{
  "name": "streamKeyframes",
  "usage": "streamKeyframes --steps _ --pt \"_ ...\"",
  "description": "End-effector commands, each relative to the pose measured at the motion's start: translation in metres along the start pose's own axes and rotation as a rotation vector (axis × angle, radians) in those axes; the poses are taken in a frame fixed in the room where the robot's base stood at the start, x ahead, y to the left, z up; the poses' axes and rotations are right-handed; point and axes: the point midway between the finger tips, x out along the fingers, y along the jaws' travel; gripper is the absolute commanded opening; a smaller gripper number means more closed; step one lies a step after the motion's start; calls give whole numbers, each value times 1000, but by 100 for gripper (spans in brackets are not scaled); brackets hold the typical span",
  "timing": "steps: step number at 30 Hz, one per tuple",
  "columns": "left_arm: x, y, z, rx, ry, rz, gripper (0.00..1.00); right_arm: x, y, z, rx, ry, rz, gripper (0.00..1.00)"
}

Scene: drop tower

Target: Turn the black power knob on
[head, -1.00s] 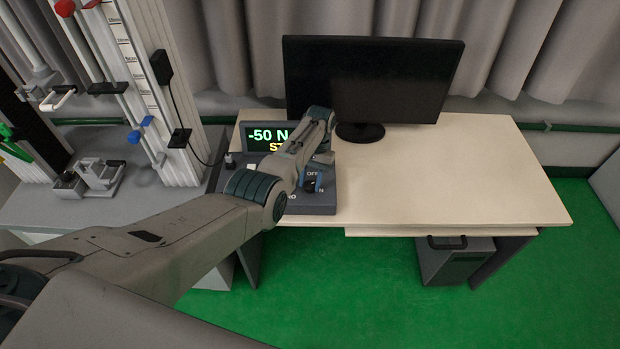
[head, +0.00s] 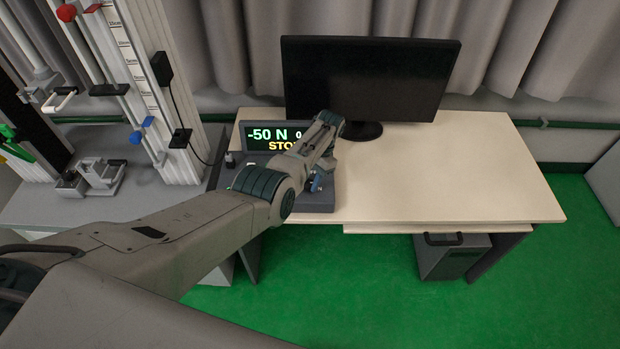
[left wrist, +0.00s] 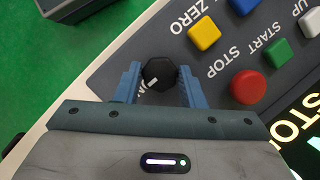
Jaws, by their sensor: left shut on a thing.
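The black power knob (left wrist: 159,73) shows in the left wrist view, with a white pointer line aimed to the lower left. It sits on the dark grey control panel (left wrist: 212,76), which stands on the desk in the head view (head: 312,207). My left gripper (left wrist: 158,82) has its two blue fingers on either side of the knob and is shut on it. In the head view, the left gripper (head: 315,183) reaches down at the panel's right part and hides the knob. Lettering beside the knob is mostly covered. My right gripper is not in view.
Yellow (left wrist: 204,33), red (left wrist: 248,87), green (left wrist: 278,53) and white buttons lie close to the knob. A display (head: 277,137) reads "-50 N". A monitor (head: 370,78) stands behind. The desk's right half (head: 460,170) is clear. The drop tower (head: 150,90) stands left.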

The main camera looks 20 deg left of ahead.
Motion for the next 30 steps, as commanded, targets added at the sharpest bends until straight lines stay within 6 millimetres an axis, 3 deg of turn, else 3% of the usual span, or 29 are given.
streamKeyframes --steps 8,9,11,22,30 --pt "0 0 0 1 1 -1 13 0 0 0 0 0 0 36" --pt "0 0 0 1 1 -1 44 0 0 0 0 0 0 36" --pt "0 0 0 1 1 -1 55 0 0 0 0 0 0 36" --pt "-6 0 -1 0 2 -1 57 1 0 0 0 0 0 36" --pt "-52 0 -2 1 5 -2 57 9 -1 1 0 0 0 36"
